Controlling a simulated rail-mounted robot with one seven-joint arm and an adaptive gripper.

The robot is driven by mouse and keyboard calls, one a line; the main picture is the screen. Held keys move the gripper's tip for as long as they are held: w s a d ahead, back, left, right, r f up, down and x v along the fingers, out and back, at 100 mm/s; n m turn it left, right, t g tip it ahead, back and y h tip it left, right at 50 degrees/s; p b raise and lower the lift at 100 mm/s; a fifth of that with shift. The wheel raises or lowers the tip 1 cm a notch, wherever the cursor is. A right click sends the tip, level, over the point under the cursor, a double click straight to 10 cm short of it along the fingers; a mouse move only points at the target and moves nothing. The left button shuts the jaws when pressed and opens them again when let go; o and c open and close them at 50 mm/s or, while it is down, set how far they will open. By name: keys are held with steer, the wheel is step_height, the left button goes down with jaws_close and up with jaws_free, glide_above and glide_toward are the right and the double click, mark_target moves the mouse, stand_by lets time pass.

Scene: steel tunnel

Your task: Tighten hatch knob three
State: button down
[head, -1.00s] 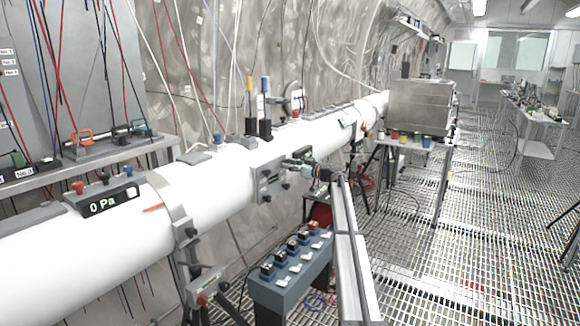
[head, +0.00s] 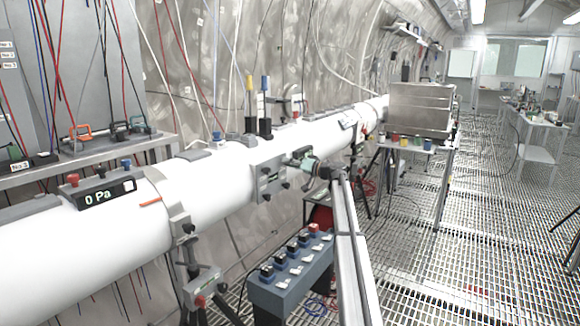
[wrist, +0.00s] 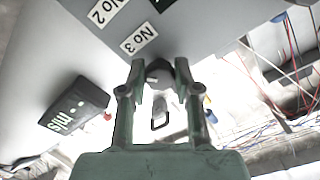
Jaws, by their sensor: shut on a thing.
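The hatch (head: 268,176) is a grey plate with dark knobs on the side of the white pipe. In the wrist view, hatch knob three (wrist: 159,68) is a dark round knob beside the "No 3" label (wrist: 139,40) on the hatch's grey face. My gripper (wrist: 160,72) has its two greenish fingers on either side of this knob, shut on it. In the head view my gripper (head: 298,160) is at the hatch's right end and hides the knob it holds.
The long white pipe (head: 215,190) runs from front left to back right. A blue-grey box with several switches (head: 290,270) stands below the hatch. A dark "m/s" display (wrist: 75,103) shows in the wrist view.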

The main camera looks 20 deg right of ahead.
steer(key=shift+r+m+p, duration=0.15)
steer(key=shift+m+p, duration=0.7)
steer(key=shift+m, duration=3.15)
steer(key=c, duration=0.8)
jaws_free()
steer(key=shift+a, duration=0.1)
steer(key=v, duration=1.2)
